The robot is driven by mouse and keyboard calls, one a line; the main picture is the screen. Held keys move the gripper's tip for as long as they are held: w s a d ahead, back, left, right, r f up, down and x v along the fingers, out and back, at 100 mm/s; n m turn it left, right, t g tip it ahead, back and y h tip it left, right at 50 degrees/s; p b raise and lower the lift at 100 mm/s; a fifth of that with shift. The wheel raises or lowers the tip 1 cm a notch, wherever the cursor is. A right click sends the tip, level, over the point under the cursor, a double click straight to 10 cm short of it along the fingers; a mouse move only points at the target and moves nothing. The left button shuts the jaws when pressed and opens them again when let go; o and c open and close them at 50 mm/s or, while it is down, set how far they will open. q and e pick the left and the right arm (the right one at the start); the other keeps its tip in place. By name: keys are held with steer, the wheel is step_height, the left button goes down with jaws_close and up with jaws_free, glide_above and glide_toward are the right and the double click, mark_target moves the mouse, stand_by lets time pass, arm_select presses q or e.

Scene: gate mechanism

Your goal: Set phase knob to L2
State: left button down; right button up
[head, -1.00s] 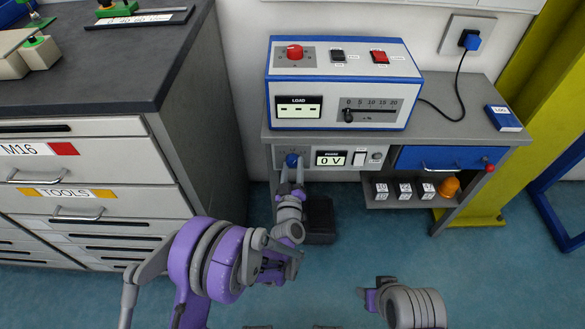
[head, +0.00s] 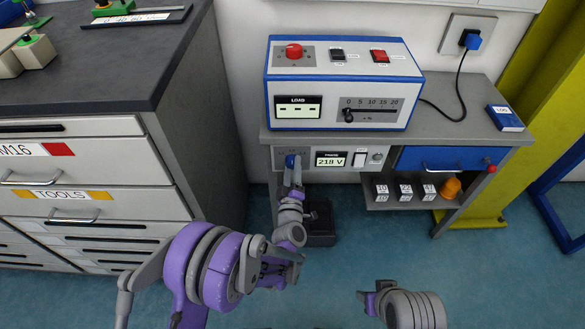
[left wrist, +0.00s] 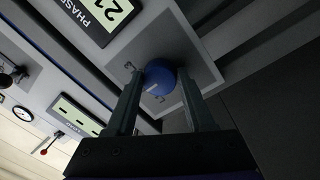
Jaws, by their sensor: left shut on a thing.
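The blue phase knob (head: 292,161) sits on the grey panel under the bench top, left of the phase display (head: 331,159), which reads 218 V. In the left wrist view the knob (left wrist: 160,75) has a white pointer mark, with small labels beside it too small to read surely. My left gripper (left wrist: 165,95) is shut on the knob, one finger on each side. In the head view my left gripper (head: 293,176) covers the knob's lower part. My right arm shows at the lower right; its fingers are not clear.
A load unit (head: 340,90) with a red knob, switches and a slider stands on the bench above. A white switch (head: 359,159) is right of the display. A drawer cabinet (head: 90,170) stands close on the left. A black box (head: 320,222) is on the floor below.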

arm_select(q)
steer(key=shift+c, duration=1.4)
jaws_free()
steer(key=s+p, duration=0.1)
steer(key=s, duration=0.9)
steer(key=shift+s+a+f, duration=0.2)
steer(key=shift+s+f, duration=0.1)
steer(key=shift+s, duration=0.1)
